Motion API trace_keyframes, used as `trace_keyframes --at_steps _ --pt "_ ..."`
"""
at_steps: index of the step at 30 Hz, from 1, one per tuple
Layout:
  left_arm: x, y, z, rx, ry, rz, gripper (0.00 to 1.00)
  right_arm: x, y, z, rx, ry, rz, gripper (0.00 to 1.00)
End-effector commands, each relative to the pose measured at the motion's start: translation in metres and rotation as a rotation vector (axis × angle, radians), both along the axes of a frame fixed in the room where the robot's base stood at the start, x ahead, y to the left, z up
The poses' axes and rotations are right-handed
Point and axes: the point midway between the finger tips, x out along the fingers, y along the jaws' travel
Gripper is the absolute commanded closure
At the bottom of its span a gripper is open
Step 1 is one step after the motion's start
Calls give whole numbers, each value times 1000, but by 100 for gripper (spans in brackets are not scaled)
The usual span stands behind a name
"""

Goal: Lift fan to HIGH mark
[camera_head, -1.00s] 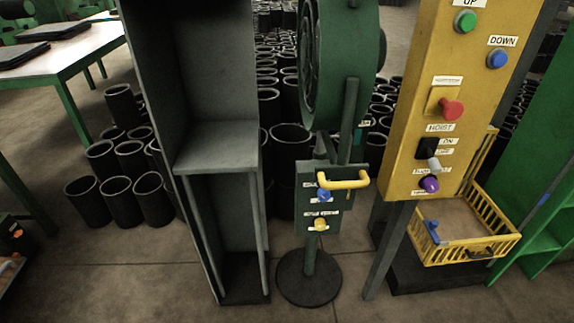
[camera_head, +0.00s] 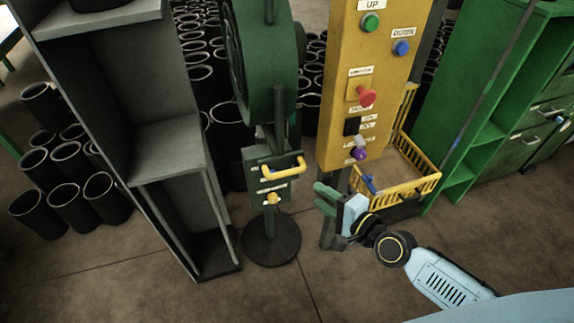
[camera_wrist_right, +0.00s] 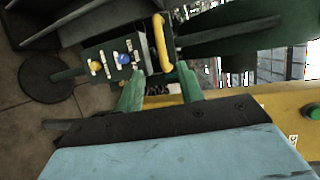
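The green fan (camera_head: 258,55) stands on a pole with a round dark base (camera_head: 271,240) in the head view. Its control box (camera_head: 270,182) carries a yellow handle (camera_head: 284,168) and a yellow knob (camera_head: 273,198). In the right wrist view the box also shows a blue knob (camera_wrist_right: 122,58), with the yellow handle (camera_wrist_right: 162,42) beyond my fingertips. My right gripper (camera_head: 322,198) is right of and below the box, apart from the handle; its green fingers (camera_wrist_right: 160,82) are spread with nothing between them. My left gripper is out of view. A HIGH mark cannot be made out.
A yellow hoist panel (camera_head: 350,90) with buttons and a red knob stands right of the fan. A yellow basket (camera_head: 412,187) sits behind my right gripper. A grey shelf (camera_head: 165,140) is left; black sleeves (camera_head: 68,194) stand behind. Floor in front is clear.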

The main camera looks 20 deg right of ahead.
Motion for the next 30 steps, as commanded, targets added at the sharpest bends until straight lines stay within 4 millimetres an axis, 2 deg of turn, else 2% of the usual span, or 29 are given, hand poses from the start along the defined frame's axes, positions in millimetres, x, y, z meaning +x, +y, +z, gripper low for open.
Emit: trace_keyframes --at_steps 5,18,24,30 --pt "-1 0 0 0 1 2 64 19 9 -1 11 -4 -1 62" --pt "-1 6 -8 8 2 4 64 97 45 -18 7 -3 1 62" --pt "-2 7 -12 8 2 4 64 114 53 -22 6 -2 0 62" --pt "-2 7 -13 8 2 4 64 118 56 -23 6 -1 1 62"
